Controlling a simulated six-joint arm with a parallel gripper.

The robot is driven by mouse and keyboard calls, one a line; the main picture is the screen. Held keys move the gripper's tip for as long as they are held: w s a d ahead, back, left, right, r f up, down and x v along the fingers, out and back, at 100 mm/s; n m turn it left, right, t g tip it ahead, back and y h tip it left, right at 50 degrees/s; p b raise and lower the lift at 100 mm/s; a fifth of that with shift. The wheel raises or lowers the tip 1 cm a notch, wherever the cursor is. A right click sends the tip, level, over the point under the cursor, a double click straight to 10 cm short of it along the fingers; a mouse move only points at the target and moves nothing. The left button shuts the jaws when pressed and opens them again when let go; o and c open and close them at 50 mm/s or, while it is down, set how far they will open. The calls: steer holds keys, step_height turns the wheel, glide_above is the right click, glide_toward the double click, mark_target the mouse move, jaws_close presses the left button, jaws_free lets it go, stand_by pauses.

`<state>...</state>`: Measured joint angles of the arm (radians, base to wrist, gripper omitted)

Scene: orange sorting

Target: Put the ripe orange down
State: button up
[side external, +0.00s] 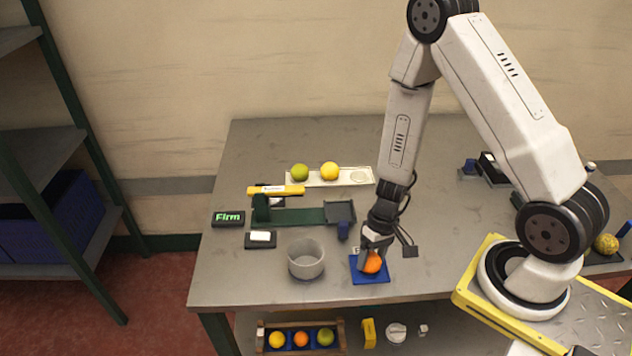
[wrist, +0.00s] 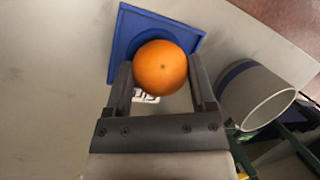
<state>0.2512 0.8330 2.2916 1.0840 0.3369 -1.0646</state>
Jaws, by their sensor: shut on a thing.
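The ripe orange (side external: 373,263) is bright orange and round. My gripper (side external: 371,256) points down and is shut on it, over the blue square pad (side external: 372,279). In the wrist view the orange (wrist: 160,68) sits between the two fingers of my gripper (wrist: 162,85). The blue pad (wrist: 126,35) shows behind the orange, with a white label partly hidden under the fruit. I cannot tell whether the orange touches the pad.
A grey cup (side external: 306,260) stands just left of the pad. A green device (side external: 290,215) with a "Firm" display (side external: 228,218) is behind it. A wooden crate (side external: 301,350) with fruit is below the table's front edge.

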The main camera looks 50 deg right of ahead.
steer(key=o, duration=1.1)
steer(key=shift+o, duration=0.2)
steer(key=shift+r, duration=0.15)
steer(key=v, duration=1.2)
steer(key=a+r+n+t+h, duration=0.3)
steer(key=a+r, duration=0.2)
steer(key=r, duration=0.2)
steer(key=shift+w+a+r+h, duration=0.2)
steer(key=shift+w+r+h, duration=0.1)
steer(key=shift+h, duration=0.1)
